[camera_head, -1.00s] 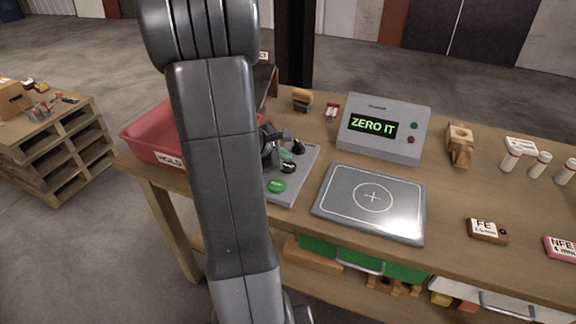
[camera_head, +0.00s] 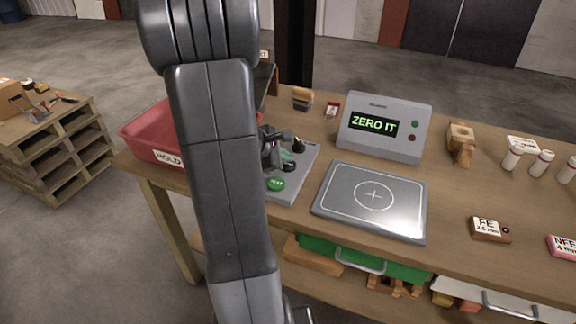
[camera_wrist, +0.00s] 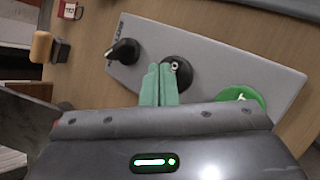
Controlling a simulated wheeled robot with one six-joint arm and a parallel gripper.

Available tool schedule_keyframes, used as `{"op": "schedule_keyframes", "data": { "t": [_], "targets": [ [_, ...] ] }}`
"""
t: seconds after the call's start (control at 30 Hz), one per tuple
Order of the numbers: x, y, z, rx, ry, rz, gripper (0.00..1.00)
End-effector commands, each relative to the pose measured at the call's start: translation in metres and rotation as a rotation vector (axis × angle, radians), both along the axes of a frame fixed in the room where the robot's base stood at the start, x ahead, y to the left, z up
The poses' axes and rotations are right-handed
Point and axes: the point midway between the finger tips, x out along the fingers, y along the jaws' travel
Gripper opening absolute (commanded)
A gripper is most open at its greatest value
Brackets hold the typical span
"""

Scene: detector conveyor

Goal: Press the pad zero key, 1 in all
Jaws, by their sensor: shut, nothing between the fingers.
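The grey control panel (camera_head: 300,182) lies on the bench and bears a black knob (camera_wrist: 124,51), a round black key (camera_wrist: 177,72) with a small pale mark, and a green button (camera_wrist: 240,97). The black key appears to be the pad zero key, though its mark is too small to read surely. My gripper (camera_wrist: 159,84) has its green fingers shut and empty, right beside the black key in the wrist view. Contact cannot be told. In the head view my gripper (camera_head: 287,156) is over the panel, partly hidden by my arm. The display box (camera_head: 381,130) reads "ZERO IT".
A grey pad (camera_head: 372,199) with a circle and cross lies empty right of the panel. A red bin (camera_head: 146,145) stands left, partly behind my arm. A wooden block (camera_head: 461,145), white cylinders and labelled test pieces (camera_head: 491,230) are farther right.

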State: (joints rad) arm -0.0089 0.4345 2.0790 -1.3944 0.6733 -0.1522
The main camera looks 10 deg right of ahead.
Motion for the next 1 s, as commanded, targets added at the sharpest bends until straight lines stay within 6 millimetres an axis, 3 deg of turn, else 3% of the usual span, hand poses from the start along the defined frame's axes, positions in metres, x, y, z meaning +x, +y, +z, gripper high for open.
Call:
{"op": "schedule_keyframes", "data": {
  "t": [1.0],
  "targets": [
    [0.0001,0.0001,-0.0073,0.000,0.001,0.001,0.00]
  ]
}}
